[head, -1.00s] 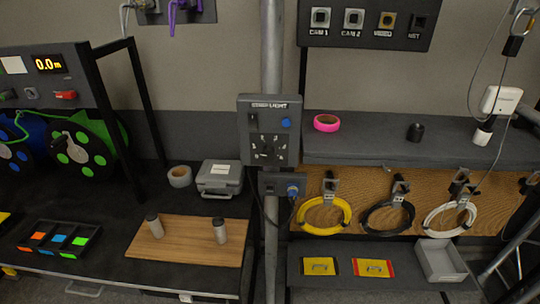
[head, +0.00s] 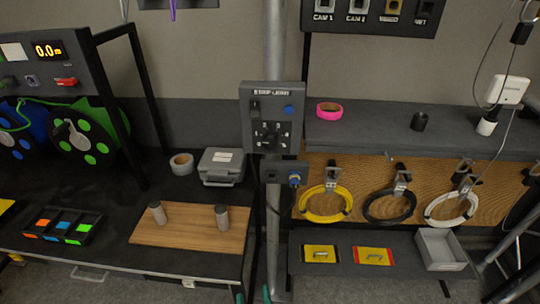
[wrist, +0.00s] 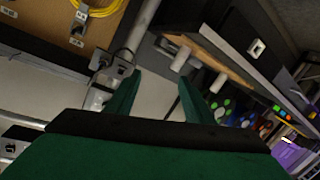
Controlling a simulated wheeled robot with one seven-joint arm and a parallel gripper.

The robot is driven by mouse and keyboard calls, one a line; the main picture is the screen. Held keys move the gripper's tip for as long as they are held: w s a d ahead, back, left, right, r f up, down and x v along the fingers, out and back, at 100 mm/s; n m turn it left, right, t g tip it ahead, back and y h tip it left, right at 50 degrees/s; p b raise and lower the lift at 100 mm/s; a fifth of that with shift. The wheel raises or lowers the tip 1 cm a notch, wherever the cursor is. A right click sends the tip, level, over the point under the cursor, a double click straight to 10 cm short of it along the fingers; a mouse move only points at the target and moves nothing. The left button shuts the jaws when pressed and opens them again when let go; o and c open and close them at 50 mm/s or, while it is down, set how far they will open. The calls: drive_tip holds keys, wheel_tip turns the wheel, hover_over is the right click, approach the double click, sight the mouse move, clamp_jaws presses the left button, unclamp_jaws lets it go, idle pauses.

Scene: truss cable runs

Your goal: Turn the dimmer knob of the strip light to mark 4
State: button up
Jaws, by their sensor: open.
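The grey strip light box (head: 273,118) is fixed to the upright pole in the head view. Its black dimmer knob (head: 268,135) sits on the lower part of the face, with small pale marks around it. Which mark the knob points to is too small to read. A black switch (head: 254,108) and a blue button (head: 289,110) are above it. My gripper (head: 253,294) shows only as two green tips at the bottom edge, well below the box. In the wrist view my gripper (wrist: 157,97) is open, with nothing between its fingers. I cannot make out the knob there.
A smaller box with a blue plug (head: 294,180) sits on the pole just below. A shelf (head: 370,135) is to the right, with hanging cable coils (head: 326,204) under it. A bench with a wooden board (head: 190,236) and two cylinders is to the left.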

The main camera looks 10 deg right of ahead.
drive_tip(key=w+d+r+n+h, duration=0.1)
drive_tip(key=w+d+r+h, duration=0.15)
drive_tip(key=w+r, duration=0.9)
drive_tip(key=t+h, duration=0.1)
approach(271, 143)
drive_tip(key=x, duration=0.8)
drive_tip(key=shift+w, duration=0.35)
drive_tip(key=shift+s, duration=0.1)
drive_tip(key=c, duration=1)
